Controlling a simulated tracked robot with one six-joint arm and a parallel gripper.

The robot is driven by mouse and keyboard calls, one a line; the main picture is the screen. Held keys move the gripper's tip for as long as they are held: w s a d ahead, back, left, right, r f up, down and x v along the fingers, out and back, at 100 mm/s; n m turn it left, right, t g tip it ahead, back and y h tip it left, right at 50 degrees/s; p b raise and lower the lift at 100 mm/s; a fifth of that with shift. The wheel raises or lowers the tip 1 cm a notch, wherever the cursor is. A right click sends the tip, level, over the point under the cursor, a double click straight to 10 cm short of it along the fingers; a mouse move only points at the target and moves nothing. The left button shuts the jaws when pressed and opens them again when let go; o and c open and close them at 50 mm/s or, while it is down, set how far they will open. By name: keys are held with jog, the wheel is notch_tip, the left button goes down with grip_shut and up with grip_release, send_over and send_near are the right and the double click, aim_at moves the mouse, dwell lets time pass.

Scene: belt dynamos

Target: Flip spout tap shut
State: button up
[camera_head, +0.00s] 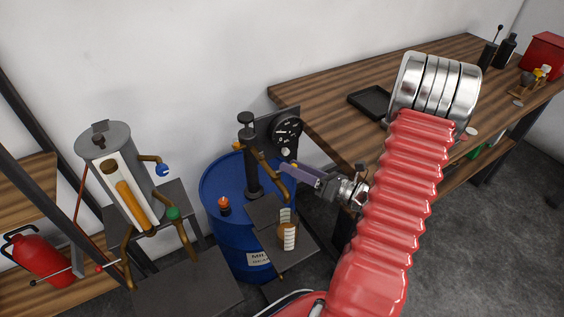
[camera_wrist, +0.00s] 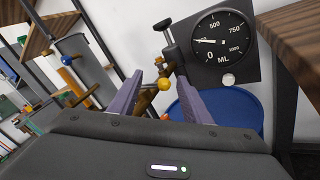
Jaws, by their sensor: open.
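A dark pump column (camera_head: 251,170) stands on a blue barrel (camera_head: 222,240), with a brass spout (camera_head: 274,175) curving down to the right. A yellow ball knob (camera_wrist: 164,83) shows in the wrist view between my finger tips; it appears to be the spout tap's handle end. An orange-yellow knob (camera_head: 237,145) shows by the column in the head view. My gripper (camera_head: 284,168) has purple fingers, open and close to the spout. In the wrist view my gripper (camera_wrist: 160,88) has the knob between its spread fingers, with no clear contact. The tap body is partly hidden.
A round black ML dial (camera_head: 287,131) stands behind the spout. A small vessel with a white scale (camera_head: 288,237) sits on a dark stand below it. A grey cylinder unit (camera_head: 104,140) with a blue knob (camera_head: 162,170) is left. A wooden workbench (camera_head: 330,90) is right.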

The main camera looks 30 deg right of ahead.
jog(key=shift+x, duration=2.3)
jog(key=shift+c, duration=0.5)
jog(key=shift+f, duration=0.1)
jog(key=c, duration=0.9)
